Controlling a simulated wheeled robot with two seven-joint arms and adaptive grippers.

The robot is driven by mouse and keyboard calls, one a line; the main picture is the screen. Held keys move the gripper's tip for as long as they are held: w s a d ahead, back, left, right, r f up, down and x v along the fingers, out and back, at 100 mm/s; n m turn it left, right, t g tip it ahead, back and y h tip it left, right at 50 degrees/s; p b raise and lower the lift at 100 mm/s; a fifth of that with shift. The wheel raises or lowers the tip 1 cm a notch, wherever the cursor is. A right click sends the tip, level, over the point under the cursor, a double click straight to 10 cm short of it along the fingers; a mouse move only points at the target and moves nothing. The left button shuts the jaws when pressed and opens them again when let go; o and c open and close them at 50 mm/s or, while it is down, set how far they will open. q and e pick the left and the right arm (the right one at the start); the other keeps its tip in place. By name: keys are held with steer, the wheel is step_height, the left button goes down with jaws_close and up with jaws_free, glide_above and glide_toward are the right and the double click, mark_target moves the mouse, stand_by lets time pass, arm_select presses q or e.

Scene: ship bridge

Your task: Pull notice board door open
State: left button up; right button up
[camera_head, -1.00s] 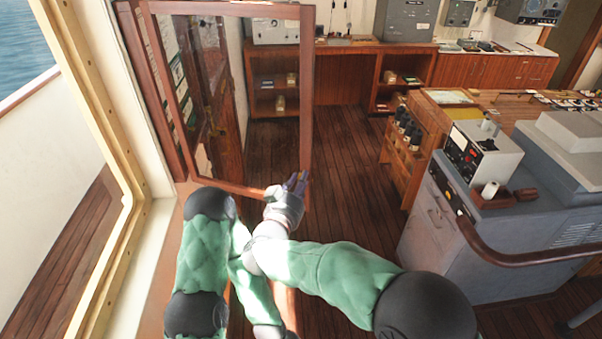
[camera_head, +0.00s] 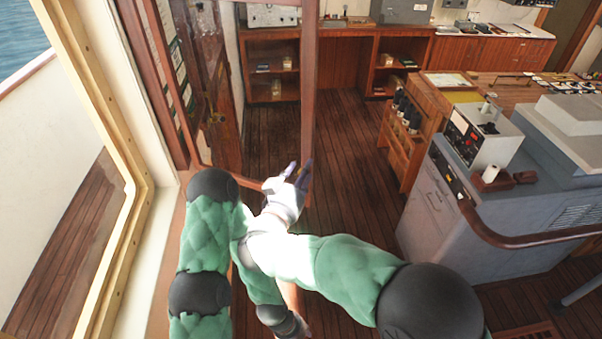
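The notice board door (camera_head: 309,90) is a reddish-brown wooden frame with a see-through pane. It stands swung out from the board (camera_head: 160,85) on the left wall, its top cut off by the picture edge. My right gripper (camera_head: 298,173) is at the door's lower free corner. Its dark fingertips stand apart in a V, close beside the frame's edge; I cannot tell whether they touch it. My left gripper (camera_head: 299,329) is low at the bottom edge, mostly hidden behind my arms, so its fingers cannot be made out.
A grey console (camera_head: 435,205) with a curved wooden handrail (camera_head: 520,241) stands at right. A wooden rack with bottles (camera_head: 402,135) is beside it. Shelves and cabinets (camera_head: 345,65) line the back. The plank floor (camera_head: 350,150) between is clear. A window frame (camera_head: 120,180) borders the left.

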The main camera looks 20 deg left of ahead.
mark_target(306, 132)
step_height(306, 132, up, 10)
steer(key=shift+r, duration=0.1)
stand_by(0.5)
stand_by(0.4)
